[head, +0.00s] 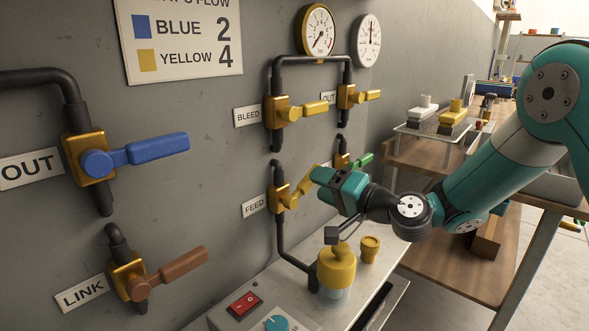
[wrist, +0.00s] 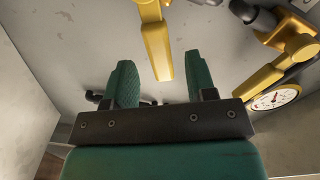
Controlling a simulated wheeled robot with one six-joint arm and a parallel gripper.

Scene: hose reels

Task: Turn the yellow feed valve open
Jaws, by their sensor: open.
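The yellow feed valve (head: 280,199) is on the grey wall beside the FEED label (head: 254,205), with a brass body and a yellow lever (head: 301,187) slanting up to the right. My gripper (head: 322,178) is at the lever's outer end, hiding part of it. In the wrist view a yellow lever (wrist: 156,45) reaches down from the top, its tip between the two green fingers of my gripper (wrist: 160,72). The fingers are apart, with gaps on both sides of the lever. Contact cannot be told.
The bleed valve (head: 283,112) and another yellow-handled valve (head: 347,96) are above. A green-handled valve (head: 358,160) is close behind my gripper. A yellow-topped container (head: 337,268) stands below. Blue (head: 150,150) and brown (head: 170,275) levers are at left.

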